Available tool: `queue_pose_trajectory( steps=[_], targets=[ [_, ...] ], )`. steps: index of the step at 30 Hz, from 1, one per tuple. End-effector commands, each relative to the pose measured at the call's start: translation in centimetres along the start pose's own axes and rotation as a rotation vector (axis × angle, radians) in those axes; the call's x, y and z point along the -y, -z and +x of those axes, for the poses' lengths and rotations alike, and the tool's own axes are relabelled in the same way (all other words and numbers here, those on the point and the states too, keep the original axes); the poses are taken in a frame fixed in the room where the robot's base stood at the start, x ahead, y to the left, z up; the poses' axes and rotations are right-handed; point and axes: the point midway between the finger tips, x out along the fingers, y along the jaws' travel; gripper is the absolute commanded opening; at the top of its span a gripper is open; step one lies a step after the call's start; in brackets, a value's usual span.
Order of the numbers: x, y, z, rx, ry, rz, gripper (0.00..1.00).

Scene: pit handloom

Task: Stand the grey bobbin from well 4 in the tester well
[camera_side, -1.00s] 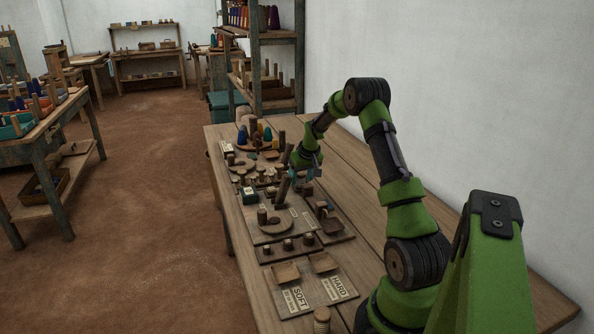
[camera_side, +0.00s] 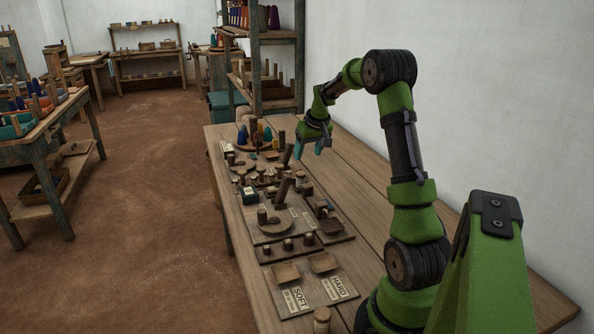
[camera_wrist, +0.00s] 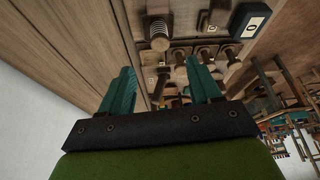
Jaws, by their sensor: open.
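My gripper (camera_side: 318,146) is in the air above the bench's right part, past the fixtures. A bobbin with pale greyish winding (camera_wrist: 158,36) stands apart from the fingers, near the top of the wrist view. It seems to be the short upright bobbin (camera_side: 307,190) on the side view's fixture board. I cannot tell how it is seated. A box with a "0" display (camera_side: 249,196) stands left of it, and also shows in the wrist view (camera_wrist: 254,26). Well numbers are unreadable.
A tilted dark post (camera_side: 282,190) rises between the display box and the bobbin. Several pegs and coloured cones (camera_side: 258,135) crowd the bench's far end. SOFT and HARD trays (camera_side: 323,263) lie nearer. The bench's right strip (camera_side: 360,190) is clear.

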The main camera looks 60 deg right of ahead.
Motion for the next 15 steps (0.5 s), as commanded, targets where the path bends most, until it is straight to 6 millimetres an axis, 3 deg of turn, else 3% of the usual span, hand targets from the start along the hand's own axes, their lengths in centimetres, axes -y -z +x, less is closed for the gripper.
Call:
queue_pose_trajectory(
  steps=[4, 8, 12, 15],
  targets=[
    [3.7, -0.3, -2.8, -0.020, 0.026, -0.023, 0.63],
    [10.8, -2.6, -8.0, -0.056, 0.087, -0.062, 0.63],
    [18.3, -8.1, -13.9, -0.089, 0.182, -0.103, 0.63],
    [22.1, -13.2, -17.3, -0.103, 0.258, -0.129, 0.63]
  ],
)
